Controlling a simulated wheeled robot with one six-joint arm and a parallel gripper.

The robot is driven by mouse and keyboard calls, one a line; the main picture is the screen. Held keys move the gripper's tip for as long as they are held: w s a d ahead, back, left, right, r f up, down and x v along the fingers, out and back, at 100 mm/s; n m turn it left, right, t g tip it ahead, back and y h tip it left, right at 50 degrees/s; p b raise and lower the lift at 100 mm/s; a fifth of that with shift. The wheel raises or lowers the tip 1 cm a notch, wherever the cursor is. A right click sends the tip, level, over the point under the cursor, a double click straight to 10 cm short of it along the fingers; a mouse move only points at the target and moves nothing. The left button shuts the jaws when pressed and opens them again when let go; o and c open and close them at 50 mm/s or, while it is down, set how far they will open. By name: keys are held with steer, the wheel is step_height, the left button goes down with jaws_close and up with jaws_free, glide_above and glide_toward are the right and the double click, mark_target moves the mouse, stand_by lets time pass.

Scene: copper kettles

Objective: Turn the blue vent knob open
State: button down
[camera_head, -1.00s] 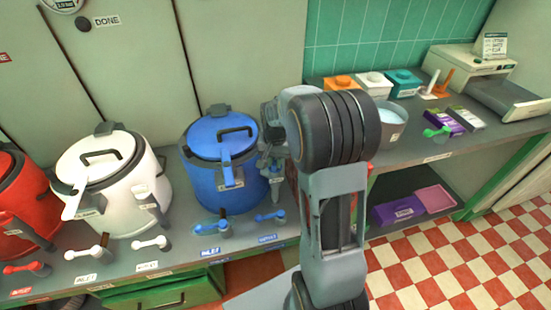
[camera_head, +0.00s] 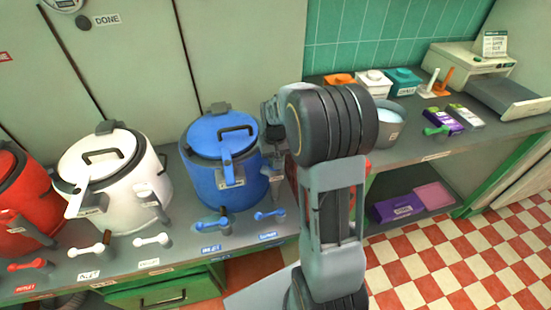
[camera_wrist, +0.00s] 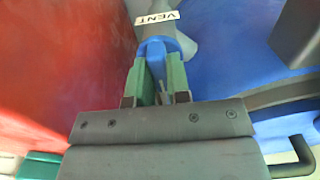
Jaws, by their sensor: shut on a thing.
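The blue kettle (camera_head: 237,188) stands on the counter, with its lid on and a black handle. In the wrist view its blue body (camera_wrist: 225,55) fills the upper right. The blue vent knob (camera_wrist: 158,46) sits below a white VENT label (camera_wrist: 157,20). My gripper (camera_wrist: 160,75) has its green fingers closed on either side of this knob. In the head view my arm covers most of the gripper and I cannot make out the knob there.
Blue levers (camera_head: 270,215) stick out at the blue kettle's front. A white kettle (camera_head: 118,185) and a red kettle (camera_head: 18,205) stand to the left. A red surface (camera_wrist: 65,60) is close on the gripper's left. A grey pot (camera_head: 388,128) stands right of my arm.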

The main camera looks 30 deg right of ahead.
steer(key=c, duration=1.1)
jaws_free()
step_height(320, 180, up, 14)
steer(key=shift+f+p, duration=0.1)
steer(key=shift+p, duration=0.55)
steer(key=shift+w, duration=0.1)
